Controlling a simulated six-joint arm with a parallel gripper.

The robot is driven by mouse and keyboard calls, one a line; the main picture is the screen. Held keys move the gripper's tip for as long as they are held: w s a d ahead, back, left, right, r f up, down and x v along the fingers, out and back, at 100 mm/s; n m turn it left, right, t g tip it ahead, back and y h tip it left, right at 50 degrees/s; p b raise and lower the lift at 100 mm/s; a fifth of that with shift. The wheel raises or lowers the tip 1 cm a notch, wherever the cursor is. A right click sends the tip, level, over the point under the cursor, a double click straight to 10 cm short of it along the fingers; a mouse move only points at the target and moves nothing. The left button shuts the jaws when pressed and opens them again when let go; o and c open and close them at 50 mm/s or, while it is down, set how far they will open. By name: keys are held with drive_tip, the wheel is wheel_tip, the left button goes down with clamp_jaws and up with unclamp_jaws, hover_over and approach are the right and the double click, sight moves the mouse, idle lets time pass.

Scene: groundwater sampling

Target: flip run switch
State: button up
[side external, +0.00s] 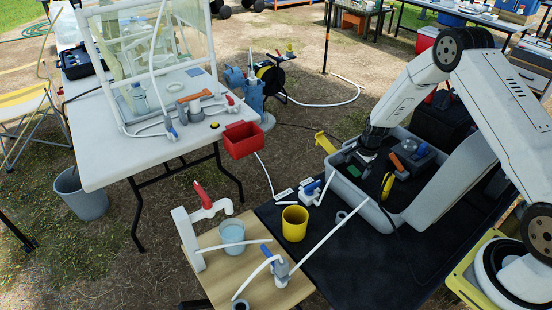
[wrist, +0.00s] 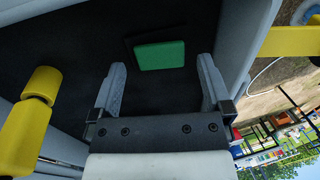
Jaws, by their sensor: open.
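My gripper (side external: 362,155) hangs over the left part of a grey open bin (side external: 345,185), pointing down. In the wrist view my gripper (wrist: 162,66) is open, with its two grey fingers wide apart and nothing between them. A green rectangular piece on a dark base (wrist: 160,55) lies ahead of the fingertips, on the dark bin floor. The green piece also shows in the side view (side external: 355,171), just below the gripper. I cannot tell whether it is the run switch; no switch label is readable. The fingers look apart from it.
The bin also holds a grey device with an orange handle (side external: 409,147) and a black and yellow tool (side external: 387,186). A yellow cup (side external: 295,223) and white pipe fittings stand left of the bin. A red box (side external: 242,140) hangs at the white table's (side external: 115,140) edge.

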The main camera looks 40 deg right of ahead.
drive_tip(key=shift+w+f, duration=0.1)
drive_tip(key=shift+f, duration=0.45)
